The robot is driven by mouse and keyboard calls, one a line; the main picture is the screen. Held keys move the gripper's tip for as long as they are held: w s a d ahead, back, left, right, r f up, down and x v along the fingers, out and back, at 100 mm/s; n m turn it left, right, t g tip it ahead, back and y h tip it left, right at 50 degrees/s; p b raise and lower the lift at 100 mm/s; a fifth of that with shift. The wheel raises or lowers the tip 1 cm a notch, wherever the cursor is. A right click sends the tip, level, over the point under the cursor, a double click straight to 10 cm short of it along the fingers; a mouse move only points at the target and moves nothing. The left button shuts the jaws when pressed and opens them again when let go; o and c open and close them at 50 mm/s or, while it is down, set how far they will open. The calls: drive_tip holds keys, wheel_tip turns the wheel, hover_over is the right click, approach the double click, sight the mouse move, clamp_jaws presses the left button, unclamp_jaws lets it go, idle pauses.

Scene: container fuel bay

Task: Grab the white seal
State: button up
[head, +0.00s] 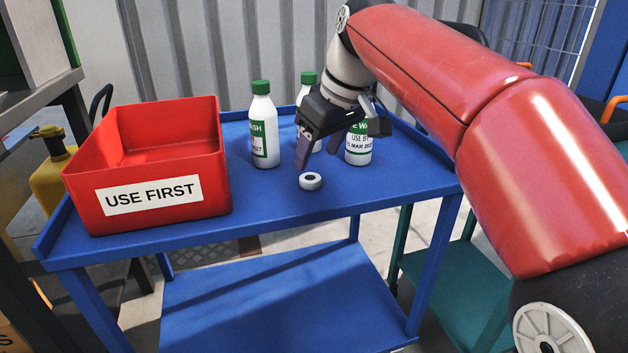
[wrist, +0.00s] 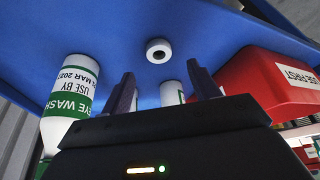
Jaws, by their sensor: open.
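The white seal (head: 310,181) is a small ring with a dark centre. It lies flat on the blue table top, near the front edge and right of the red bin. In the wrist view the seal (wrist: 158,50) shows beyond my fingertips, between their lines. My gripper (head: 318,150) is above the table, just behind and above the seal, with its fingers pointing down. In the wrist view my gripper (wrist: 161,80) has its two fingers spread apart with nothing held between them. The seal is not touched by the fingers in the wrist view.
A red bin (head: 150,150) labelled USE FIRST stands on the left of the blue table (head: 270,205). Several white eye wash bottles stand around my gripper: one at left (head: 264,125), one at right (head: 358,150), one behind it (head: 307,88). The table front is clear around the seal.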

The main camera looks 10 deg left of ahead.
sight(310, 178)
drive_tip(key=b+x, duration=0.1)
drive_tip(key=x, duration=0.4)
drive_tip(key=shift+s+d+f, duration=0.1)
drive_tip(key=shift+d, duration=0.05)
drive_tip(key=c, duration=1.1)
drive_tip(key=shift+o, duration=0.2)
